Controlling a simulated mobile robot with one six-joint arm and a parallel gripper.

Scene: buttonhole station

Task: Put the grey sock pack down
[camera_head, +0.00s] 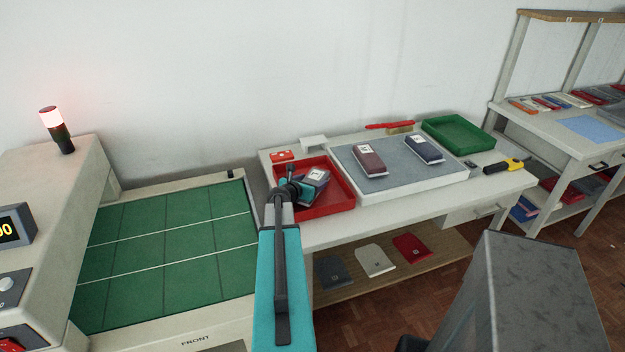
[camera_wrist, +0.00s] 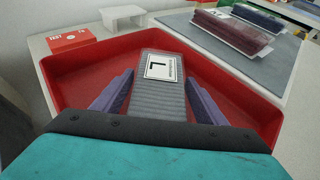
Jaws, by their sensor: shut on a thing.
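The grey sock pack (camera_head: 318,176) has a white label marked L, which reads clearly in the wrist view (camera_wrist: 158,94). My gripper (camera_head: 298,188) is over the red tray (camera_head: 331,204) at the left end of the table. In the wrist view its two purple fingers (camera_wrist: 160,82) lie along both sides of the pack. The pack is within the tray's walls as seen there, with red floor (camera_wrist: 75,80) showing around it. I cannot tell whether its underside touches the tray floor. My arm hides part of the tray in the head view.
A maroon pack (camera_head: 370,161) and a navy pack (camera_head: 424,150) lie on the grey mat (camera_head: 395,178) to the right. A green tray (camera_head: 458,134) is empty behind. A red box (camera_head: 283,156) and a small white stand (camera_head: 313,142) sit behind the red tray.

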